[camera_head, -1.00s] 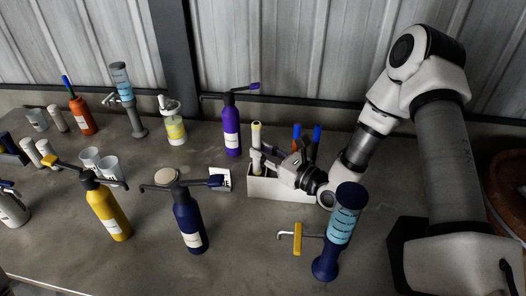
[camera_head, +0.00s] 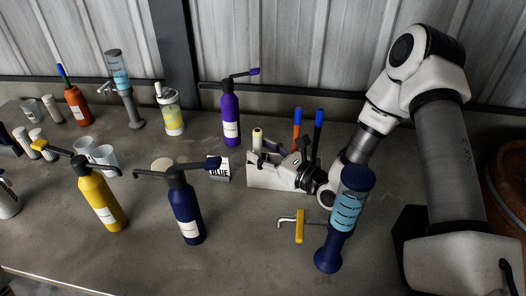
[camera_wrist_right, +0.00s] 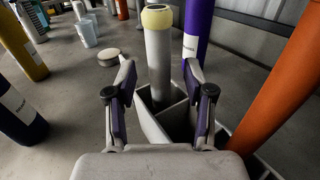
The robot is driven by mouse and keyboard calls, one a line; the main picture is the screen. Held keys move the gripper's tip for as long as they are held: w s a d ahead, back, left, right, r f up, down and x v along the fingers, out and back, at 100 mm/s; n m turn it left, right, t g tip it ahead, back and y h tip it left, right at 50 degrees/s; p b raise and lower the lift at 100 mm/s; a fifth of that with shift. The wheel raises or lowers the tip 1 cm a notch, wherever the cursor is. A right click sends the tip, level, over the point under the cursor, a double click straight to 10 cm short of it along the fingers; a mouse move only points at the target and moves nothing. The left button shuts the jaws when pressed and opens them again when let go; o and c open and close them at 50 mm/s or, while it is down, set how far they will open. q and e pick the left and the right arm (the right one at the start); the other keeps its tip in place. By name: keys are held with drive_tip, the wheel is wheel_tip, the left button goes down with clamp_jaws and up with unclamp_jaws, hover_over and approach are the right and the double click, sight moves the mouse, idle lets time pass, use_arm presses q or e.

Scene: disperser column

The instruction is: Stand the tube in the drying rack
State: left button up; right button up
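The tube (camera_head: 258,139) is white with a pale yellow top. It stands upright in a compartment of the white drying rack (camera_head: 258,180). In the wrist view the tube (camera_wrist_right: 159,65) rises from the left compartment of the rack (camera_wrist_right: 150,122), its lower end hidden inside. My right gripper (camera_head: 262,154) is low at the rack. In the wrist view the right gripper (camera_wrist_right: 160,78) is open, one finger on each side of the tube with visible gaps. My left gripper is not in view.
Orange (camera_head: 296,130) and blue-topped dark (camera_head: 317,137) tubes stand at the rack's right. A purple bottle (camera_head: 231,120) is behind it. A blue bottle (camera_head: 187,212) and blue dispenser column (camera_head: 345,215) stand in front.

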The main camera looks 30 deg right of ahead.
wheel_tip(320, 180, up, 10)
idle(0.5)
idle(0.7)
